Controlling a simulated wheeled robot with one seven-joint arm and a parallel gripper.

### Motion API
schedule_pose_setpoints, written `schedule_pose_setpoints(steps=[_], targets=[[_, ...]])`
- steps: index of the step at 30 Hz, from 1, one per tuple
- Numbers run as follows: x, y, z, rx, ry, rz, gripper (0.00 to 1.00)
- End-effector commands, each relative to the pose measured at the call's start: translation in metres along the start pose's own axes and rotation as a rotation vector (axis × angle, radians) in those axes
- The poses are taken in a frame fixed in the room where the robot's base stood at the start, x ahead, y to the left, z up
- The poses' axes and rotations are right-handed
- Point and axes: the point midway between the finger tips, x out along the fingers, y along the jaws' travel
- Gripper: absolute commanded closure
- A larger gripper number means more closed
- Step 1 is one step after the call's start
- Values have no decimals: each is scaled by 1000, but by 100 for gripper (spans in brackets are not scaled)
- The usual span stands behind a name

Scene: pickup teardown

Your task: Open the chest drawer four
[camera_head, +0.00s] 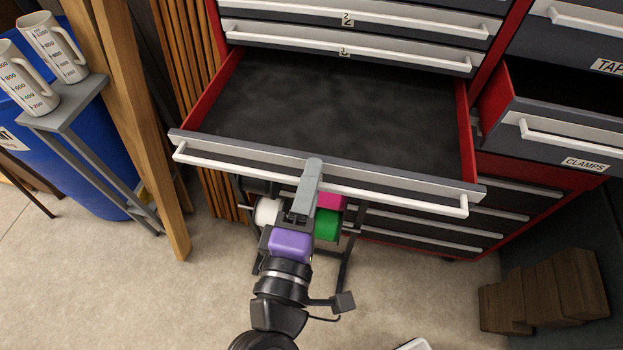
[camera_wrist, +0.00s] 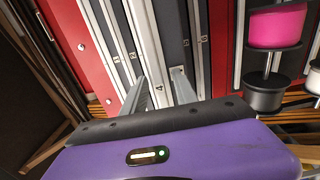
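The chest drawer four (camera_head: 410,172) is the pulled-out drawer below the one labelled 3 in the head view. Its dark inside is empty. A long white bar handle (camera_head: 400,194) runs along its front. My gripper (camera_head: 312,172) is at the middle of this front, one grey finger lying over the handle; the other finger is hidden in the head view. No firm grip on the handle shows.
Drawers labelled 2 and 3 (camera_head: 345,50) above are shut. To the right, the clamps drawer (camera_head: 565,145) stands partly open. At left are a wooden post (camera_head: 135,120), a grey stand with measuring jugs (camera_head: 55,50) and a blue barrel (camera_head: 95,180). Brown boxes (camera_head: 545,290) sit at lower right.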

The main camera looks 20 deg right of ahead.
Motion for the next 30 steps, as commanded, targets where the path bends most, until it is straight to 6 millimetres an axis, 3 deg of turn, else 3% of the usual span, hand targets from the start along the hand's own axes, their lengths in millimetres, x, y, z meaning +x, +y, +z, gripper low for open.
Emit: schedule_pose_setpoints(steps=[15,30], targets=[[-70,-1,-1,0,3,0,65],[-77,0,0,0,1,-1,65]])
